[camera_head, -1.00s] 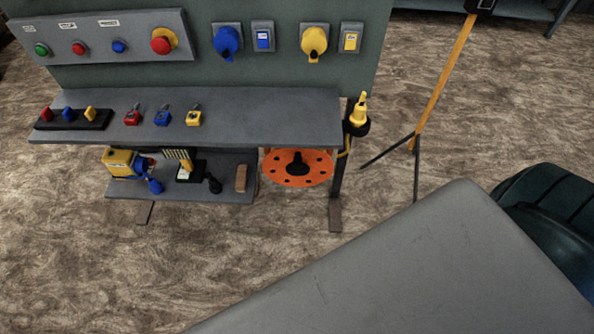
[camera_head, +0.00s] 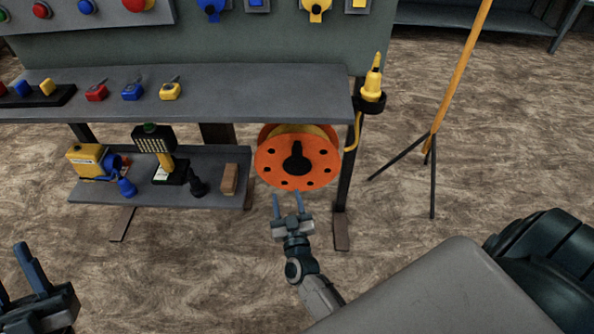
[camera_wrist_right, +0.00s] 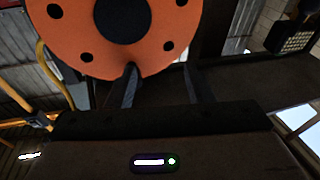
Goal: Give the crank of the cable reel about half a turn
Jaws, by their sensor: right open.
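The cable reel (camera_head: 272,172) hangs under the right end of the bench, its orange disc with a ring of holes facing me. Its black crank (camera_head: 297,158) sits at the disc's centre. My right gripper (camera_head: 287,197) is open and empty just below the disc, fingers pointing up towards it. In the right wrist view the orange reel disc (camera_wrist_right: 168,53) fills the upper part, with a dark round hub, and the open fingers (camera_wrist_right: 159,72) are near its lower edge; I cannot tell whether they touch it. My left gripper (camera_head: 18,278) is at the lower left, empty, fingers apart, partly cut off.
The bench top (camera_head: 225,90) is above the reel. A lower shelf (camera_head: 215,195) with tools and a brown block (camera_head: 230,178) is to its left. A bench leg (camera_head: 342,185) and a yellow cable (camera_head: 352,135) are to its right. Floor in front is free.

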